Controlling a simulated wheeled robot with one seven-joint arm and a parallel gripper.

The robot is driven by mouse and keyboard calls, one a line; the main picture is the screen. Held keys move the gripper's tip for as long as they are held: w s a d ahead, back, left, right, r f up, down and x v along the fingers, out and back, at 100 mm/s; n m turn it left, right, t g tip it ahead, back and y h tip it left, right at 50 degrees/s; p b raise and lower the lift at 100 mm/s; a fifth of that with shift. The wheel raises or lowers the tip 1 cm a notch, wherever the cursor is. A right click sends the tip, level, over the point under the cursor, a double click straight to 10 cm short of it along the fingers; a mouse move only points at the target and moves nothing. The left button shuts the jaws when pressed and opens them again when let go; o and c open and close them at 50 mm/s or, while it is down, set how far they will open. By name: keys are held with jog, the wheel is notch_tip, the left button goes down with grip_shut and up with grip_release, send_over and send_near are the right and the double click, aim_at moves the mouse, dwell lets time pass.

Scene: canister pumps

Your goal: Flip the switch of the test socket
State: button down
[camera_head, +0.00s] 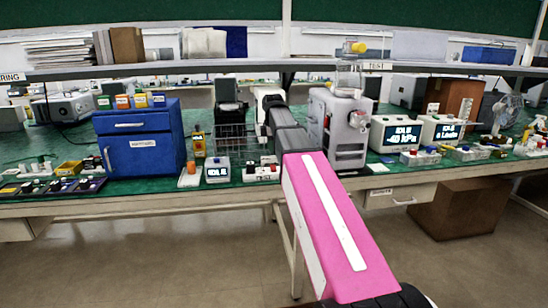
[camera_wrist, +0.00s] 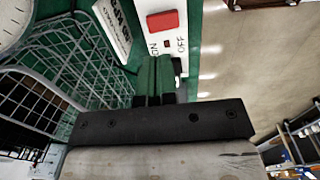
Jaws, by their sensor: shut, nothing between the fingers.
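The test socket is a white box on the green bench; in the head view it (camera_head: 262,171) lies at the front edge, just left of my arm. In the wrist view its red switch (camera_wrist: 163,21) shows at the top, with ON and OFF printed below it on the white face. My gripper (camera_wrist: 155,60) is shut and empty, its two green fingers side by side. In that picture the fingertips are just below the switch and the lettering, apparently apart from the switch; the height gap cannot be told. Which way the switch is tipped is unclear.
A wire basket (camera_wrist: 75,65) is close on the left of my gripper in the wrist view. A small display box (camera_head: 217,171) stands left of the socket, a blue drawer cabinet (camera_head: 140,142) further left. A grey machine (camera_head: 340,130) stands to the right. The floor in front is clear.

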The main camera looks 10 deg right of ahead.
notch_tip(320, 180, up, 6)
jog(key=shift+s+r, duration=0.25)
dwell(0.4)
